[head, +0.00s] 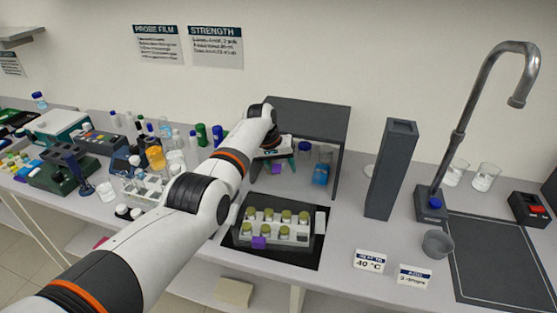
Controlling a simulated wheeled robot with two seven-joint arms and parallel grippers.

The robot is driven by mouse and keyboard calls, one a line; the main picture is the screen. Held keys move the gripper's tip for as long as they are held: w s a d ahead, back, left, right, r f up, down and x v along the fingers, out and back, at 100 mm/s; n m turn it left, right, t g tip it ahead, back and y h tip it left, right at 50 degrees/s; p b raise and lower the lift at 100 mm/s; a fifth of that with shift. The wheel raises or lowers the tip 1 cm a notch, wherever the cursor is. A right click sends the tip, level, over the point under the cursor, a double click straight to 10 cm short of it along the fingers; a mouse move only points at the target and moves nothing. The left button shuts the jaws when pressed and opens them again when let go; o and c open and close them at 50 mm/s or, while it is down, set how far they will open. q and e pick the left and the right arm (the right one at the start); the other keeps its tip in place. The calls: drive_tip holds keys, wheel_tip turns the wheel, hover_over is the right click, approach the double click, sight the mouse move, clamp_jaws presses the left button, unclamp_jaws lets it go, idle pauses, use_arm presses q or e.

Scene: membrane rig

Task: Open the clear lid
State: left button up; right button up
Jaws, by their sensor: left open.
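A light rack box (275,234) with several olive-capped vials sits on a dark mat (305,258) at the front middle of the bench. A purple tab (259,242) shows on its front side. A clear lid is too faint to make out, so I cannot tell how it lies. My left gripper (274,173) is open, beyond the box and by the dark shelf stand; it is clear of the box. A small purple item (277,168) shows between or behind its fingers. My right gripper is not in view.
A dark shelf stand (310,117) rises behind the box, with a blue-liquid beaker (321,173) below it. A tall grey column (392,169), a tap (475,110) and a grey cup (438,244) stand right. Bottles and racks crowd the left.

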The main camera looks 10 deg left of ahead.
sight(270, 177)
use_arm(q)
drive_tip(key=shift+s+a+r, duration=0.1)
drive_tip(key=shift+a+r, duration=0.05)
drive_tip(key=shift+r, duration=0.45)
drive_tip(key=b+v, duration=0.1)
drive_tip(key=v, duration=0.9)
drive_tip(key=shift+r, duration=0.25)
drive_tip(key=shift+s+a+f, duration=0.1)
